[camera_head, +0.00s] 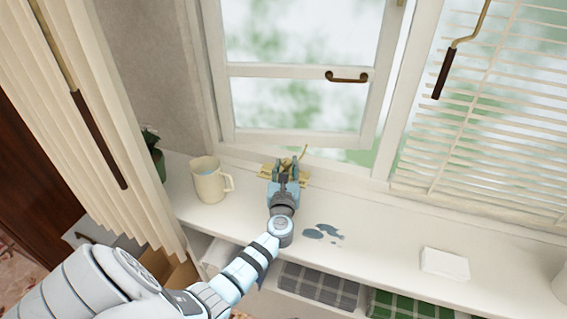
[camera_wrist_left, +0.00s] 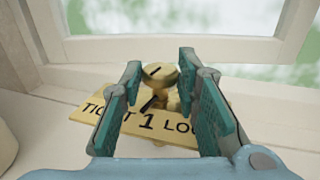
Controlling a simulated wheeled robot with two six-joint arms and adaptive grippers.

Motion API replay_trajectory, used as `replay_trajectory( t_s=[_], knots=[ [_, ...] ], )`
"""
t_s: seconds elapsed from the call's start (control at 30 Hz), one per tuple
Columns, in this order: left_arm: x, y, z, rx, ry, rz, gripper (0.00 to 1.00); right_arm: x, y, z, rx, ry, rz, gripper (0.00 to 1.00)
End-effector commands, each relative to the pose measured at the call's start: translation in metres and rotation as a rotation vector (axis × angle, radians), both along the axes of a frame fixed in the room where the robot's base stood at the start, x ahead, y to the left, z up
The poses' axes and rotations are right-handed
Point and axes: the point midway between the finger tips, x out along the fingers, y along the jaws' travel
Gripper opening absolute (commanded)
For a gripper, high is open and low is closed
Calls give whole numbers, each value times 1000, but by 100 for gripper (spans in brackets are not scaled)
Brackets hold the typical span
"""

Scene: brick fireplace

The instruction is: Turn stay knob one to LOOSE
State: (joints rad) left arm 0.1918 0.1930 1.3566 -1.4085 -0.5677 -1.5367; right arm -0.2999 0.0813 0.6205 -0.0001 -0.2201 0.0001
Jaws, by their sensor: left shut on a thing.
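Stay knob one (camera_wrist_left: 158,75) is a round brass knob with a dark line across its top, in the middle of the left wrist view. A dark pointer below it points down and left. Its brass plate (camera_wrist_left: 136,130) shows a large 1, part of TIGHT at left and part of LOOSE at right, cut off by the fingers. My left gripper (camera_wrist_left: 160,60) has its teal fingers on both sides of the knob and is shut on it. In the head view my left gripper (camera_head: 287,170) is at the plate (camera_head: 267,170) and mostly hides the knob. My right gripper is not in view.
A cream mug (camera_head: 208,183) stands left of the gripper on the white sill (camera_head: 385,235). Water spots (camera_head: 322,232) and a white block (camera_head: 445,264) lie to the right. The window sash (camera_head: 300,137) is behind the knob. Curtains (camera_head: 120,130) hang at left.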

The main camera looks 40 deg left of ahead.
Motion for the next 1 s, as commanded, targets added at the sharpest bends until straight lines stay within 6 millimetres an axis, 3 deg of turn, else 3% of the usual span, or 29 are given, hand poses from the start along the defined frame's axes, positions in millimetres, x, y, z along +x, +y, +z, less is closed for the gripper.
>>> replay_trajectory(
  t_s=[0.27, 0.47, 1.0],
  knots=[
    [6, -5, -3, -1, -5, 257, 1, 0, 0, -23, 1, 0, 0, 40],
    [10, -7, -6, 0, -4, 447, 1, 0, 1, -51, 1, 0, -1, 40],
    [18, -9, -10, 0, -3, 841, 1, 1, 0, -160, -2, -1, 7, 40]
  ],
)
